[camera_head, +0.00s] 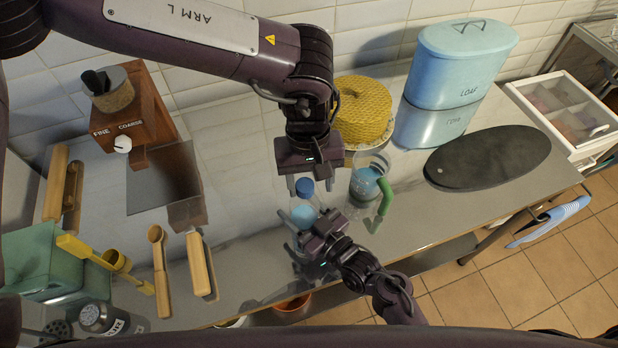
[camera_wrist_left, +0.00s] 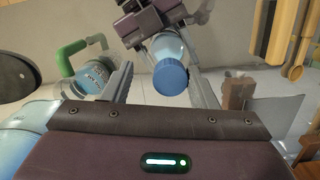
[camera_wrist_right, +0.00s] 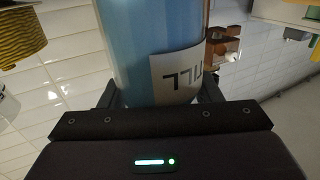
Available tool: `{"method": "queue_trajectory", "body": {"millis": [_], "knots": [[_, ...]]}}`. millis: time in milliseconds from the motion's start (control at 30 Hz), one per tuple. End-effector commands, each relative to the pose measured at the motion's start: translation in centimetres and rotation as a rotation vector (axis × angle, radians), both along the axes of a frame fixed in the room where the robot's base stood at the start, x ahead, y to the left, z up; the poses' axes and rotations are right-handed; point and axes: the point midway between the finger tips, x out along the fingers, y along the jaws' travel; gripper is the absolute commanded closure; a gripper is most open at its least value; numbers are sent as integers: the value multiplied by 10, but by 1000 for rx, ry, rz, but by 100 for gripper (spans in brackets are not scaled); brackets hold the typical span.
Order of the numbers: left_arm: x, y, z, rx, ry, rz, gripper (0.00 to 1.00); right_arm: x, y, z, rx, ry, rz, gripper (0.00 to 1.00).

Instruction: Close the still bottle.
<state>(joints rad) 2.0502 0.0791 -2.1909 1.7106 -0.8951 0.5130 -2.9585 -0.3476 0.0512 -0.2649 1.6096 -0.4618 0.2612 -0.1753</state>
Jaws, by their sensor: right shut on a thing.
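The still bottle (camera_head: 303,214), clear with blue contents, is in my right gripper (camera_head: 307,236), above the metal counter. Its pale label, partly in view, shows in the right wrist view (camera_wrist_right: 177,78), where the fingers sit on either side of the bottle. A blue cap (camera_head: 305,187) is at the top of the bottle; whether it is seated cannot be told. My left gripper (camera_head: 310,184) points down above the bottle. Its fingers are spread on either side of the cap, which also shows in the left wrist view (camera_wrist_left: 170,78), with gaps beside it.
A jug with a green handle (camera_head: 383,198) stands close at the right, with a yellow cake (camera_head: 362,108) behind it. A grinder (camera_head: 140,110) and wooden utensils (camera_head: 160,270) are at left.

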Motion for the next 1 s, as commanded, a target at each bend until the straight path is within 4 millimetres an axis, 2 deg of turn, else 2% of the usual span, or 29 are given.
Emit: {"method": "queue_trajectory", "body": {"millis": [233,500,600,800,867,1000], "knots": [[1,1,5,2,-2,4,48,0,-1,-1,-1,2,-3,100],[2,2,39,3,-4,5,48,1,-2,-1,-2,1,-5,100],[1,1,45,3,-3,4,48,1,-3,-1,-3,2,-5,100],[1,2,45,3,-2,5,48,1,-3,-1,-3,2,-5,100],[1,2,45,3,-2,7,51,1,-3,-1,-3,2,-6,100],[1,1,45,11,-1,75,51,1,-3,-1,-3,2,-6,100]]}}
